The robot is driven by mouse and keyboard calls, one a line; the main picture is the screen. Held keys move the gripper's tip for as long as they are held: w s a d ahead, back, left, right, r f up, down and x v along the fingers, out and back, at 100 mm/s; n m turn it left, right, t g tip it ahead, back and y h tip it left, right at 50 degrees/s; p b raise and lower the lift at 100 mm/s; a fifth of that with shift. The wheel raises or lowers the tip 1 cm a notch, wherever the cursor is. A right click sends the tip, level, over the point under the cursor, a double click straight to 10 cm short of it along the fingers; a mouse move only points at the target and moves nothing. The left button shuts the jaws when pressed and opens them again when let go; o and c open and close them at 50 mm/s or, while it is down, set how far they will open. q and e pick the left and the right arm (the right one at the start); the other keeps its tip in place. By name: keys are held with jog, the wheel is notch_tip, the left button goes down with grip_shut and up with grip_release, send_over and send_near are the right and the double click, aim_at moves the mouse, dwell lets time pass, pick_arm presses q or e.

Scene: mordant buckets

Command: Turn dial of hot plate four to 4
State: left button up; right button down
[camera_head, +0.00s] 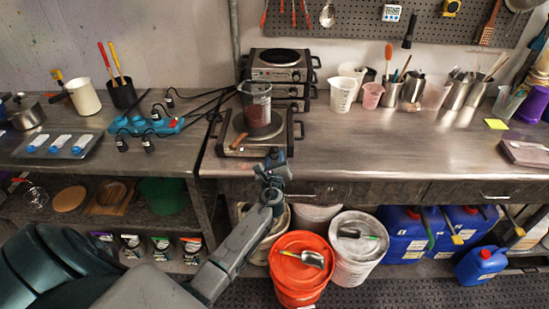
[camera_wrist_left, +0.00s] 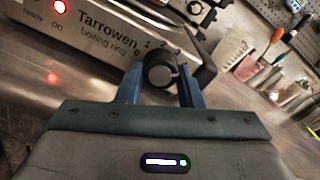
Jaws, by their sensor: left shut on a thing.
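The front hot plate (camera_head: 291,136) stands at the left end of the steel counter, below a stack of other hot plates (camera_head: 280,72). A clear beaker with dark red-brown contents (camera_head: 257,108) stands on it. In the left wrist view its front panel (camera_wrist_left: 100,45) reads "Tarrowen boiling ring", with "ready" and "on" lamps; the "on" lamp glows red. My left gripper (camera_head: 272,160) is at this panel, its fingers (camera_wrist_left: 160,85) shut on the black dial (camera_wrist_left: 160,70), one on each side. A pale pointer line shows on the dial; its exact number is unclear. My right gripper is out of view.
A blue power strip (camera_head: 147,125) with plugs and black cables lies left of the hot plate. Beakers and steel cups (camera_head: 412,88) stand at the back right. The middle counter is clear.

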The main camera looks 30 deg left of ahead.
pick_arm(q)
jog(key=shift+f, duration=0.1)
jog(key=o, duration=1)
jog(key=shift+s, duration=0.1)
jog(key=b+v, duration=0.2)
jog(key=v, duration=0.8)
jog(key=shift+s+d, duration=0.25)
jog(key=shift+d, duration=0.05)
